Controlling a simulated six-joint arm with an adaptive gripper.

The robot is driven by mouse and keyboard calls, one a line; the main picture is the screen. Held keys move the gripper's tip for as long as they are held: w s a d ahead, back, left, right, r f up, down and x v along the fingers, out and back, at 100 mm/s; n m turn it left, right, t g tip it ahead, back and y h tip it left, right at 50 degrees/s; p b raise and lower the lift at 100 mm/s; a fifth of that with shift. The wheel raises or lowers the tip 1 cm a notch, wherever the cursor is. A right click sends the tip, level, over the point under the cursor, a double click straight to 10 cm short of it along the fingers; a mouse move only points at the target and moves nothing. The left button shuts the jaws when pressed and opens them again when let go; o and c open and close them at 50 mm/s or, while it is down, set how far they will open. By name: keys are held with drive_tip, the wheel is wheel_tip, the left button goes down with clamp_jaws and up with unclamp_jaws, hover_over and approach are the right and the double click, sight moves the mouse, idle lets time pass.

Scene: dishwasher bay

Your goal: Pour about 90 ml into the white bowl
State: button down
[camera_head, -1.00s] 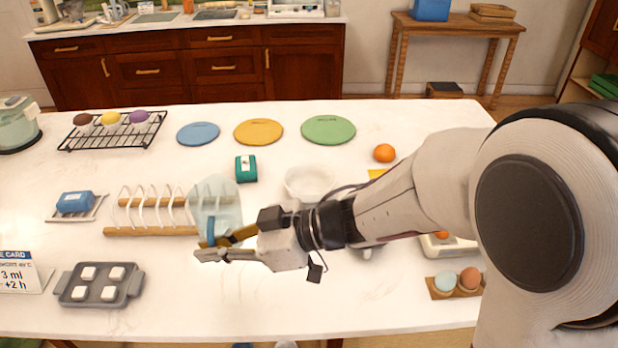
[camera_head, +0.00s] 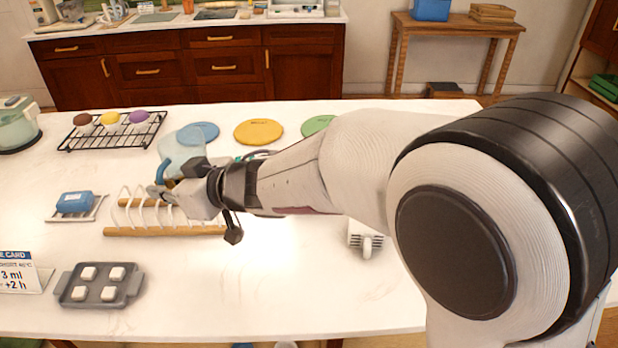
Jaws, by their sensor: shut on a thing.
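My gripper (camera_head: 168,190) is shut on the blue handle of a translucent pale-blue jug (camera_head: 178,152). It holds the jug behind the wooden dish rack, in front of the blue round mat. The jug seems to lean a little; I cannot make out its liquid level. The white bowl is hidden behind my arm now.
The dish rack (camera_head: 166,231) with white hoops stands close below the gripper. A black wire rack (camera_head: 75,137) with coloured balls is at the back left. A blue block (camera_head: 75,202) lies on a small tray. A grey tray (camera_head: 100,297) with white cubes is in front.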

sight(171, 169)
drive_tip(key=shift+w+a+m+t+h, duration=0.15)
drive_tip(key=shift+w+m+t+h, duration=0.4)
drive_tip(key=shift+w, duration=0.45)
drive_tip(key=shift+w+a+m+t+h, duration=0.25)
drive_tip(key=shift+w+m+t, duration=0.4)
drive_tip(key=shift+w, duration=0.35)
drive_tip(key=shift+w+a+m+t+h, duration=0.1)
drive_tip(key=shift+w+m+t+h, duration=0.45)
drive_tip(key=shift+w, duration=0.45)
drive_tip(key=shift+w+d+f+m+t+h, duration=0.25)
drive_tip(key=shift+w+m+h, duration=0.15)
drive_tip(key=shift+w+m, duration=0.1)
drive_tip(key=shift+w+d+f+m+t+h, duration=0.1)
drive_tip(key=shift+w+f+m+t+h, duration=0.1)
drive_tip(key=shift+w+m+h, duration=0.2)
drive_tip(key=shift+w+d+f+m+t+h, duration=0.4)
drive_tip(key=shift+w+d+f+m+h, duration=0.15)
drive_tip(key=shift+w+f, duration=0.15)
drive_tip(key=shift+w+d+f+m+t+h, duration=0.3)
drive_tip(key=shift+w+d+f+m+h, duration=0.25)
drive_tip(key=shift+d+h, duration=0.2)
drive_tip(key=d+f, duration=0.1)
drive_tip(key=d+f+m+h, duration=0.2)
drive_tip(key=d, duration=0.1)
drive_tip(key=shift+w+f+t, duration=0.3)
drive_tip(key=shift+w, duration=0.1)
drive_tip(key=shift+f, duration=0.1)
